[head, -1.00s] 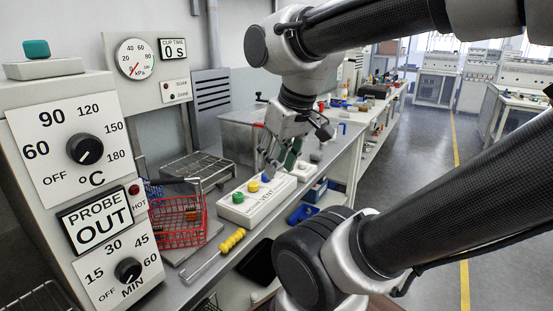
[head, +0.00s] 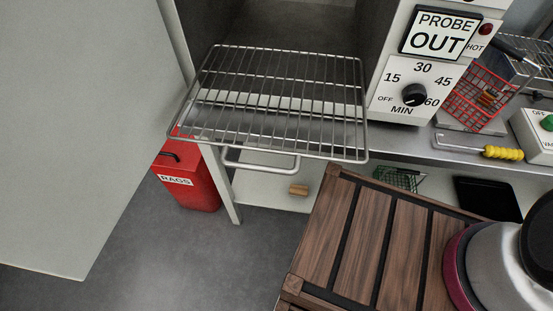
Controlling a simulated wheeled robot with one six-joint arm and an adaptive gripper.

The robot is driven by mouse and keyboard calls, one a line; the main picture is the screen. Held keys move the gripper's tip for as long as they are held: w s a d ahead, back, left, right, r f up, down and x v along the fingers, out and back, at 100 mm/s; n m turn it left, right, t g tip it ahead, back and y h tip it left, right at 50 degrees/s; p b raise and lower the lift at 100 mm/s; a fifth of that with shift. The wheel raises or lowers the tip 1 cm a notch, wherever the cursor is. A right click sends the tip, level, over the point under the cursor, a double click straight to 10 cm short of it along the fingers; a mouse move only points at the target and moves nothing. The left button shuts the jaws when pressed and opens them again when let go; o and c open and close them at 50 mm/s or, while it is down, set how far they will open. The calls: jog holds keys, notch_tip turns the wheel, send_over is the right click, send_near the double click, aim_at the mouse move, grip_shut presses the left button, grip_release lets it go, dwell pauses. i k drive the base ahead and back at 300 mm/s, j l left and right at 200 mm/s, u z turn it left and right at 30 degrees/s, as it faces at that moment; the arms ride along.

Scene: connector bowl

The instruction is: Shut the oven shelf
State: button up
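The oven shelf (head: 265,149) is a wire rack in the head view, upper middle. It is pulled well out of the oven, and its front edge hangs out past the oven's front. Its back end is at the dark oven cavity (head: 285,25). The oven's pale lower front edge shows through the wires. A bar handle (head: 262,167) shows just below the shelf's front edge; I cannot tell what it is fixed to. The shelf looks empty. My gripper is not in view.
A control panel with a timer knob (head: 414,95) and PROBE OUT sign stands right of the cavity. A large pale panel (head: 70,120) fills the left. A red RAGS bin (head: 187,185) is below. A slatted wooden top (head: 370,240) is at lower right. Floor shows at lower left.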

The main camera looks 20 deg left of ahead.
aim_at(295, 171)
jog(key=u, duration=1.55)
jog(key=l+u, duration=0.4)
jog(key=k+l+u, duration=0.2)
jog(key=u, duration=0.2)
jog(key=l, duration=0.1)
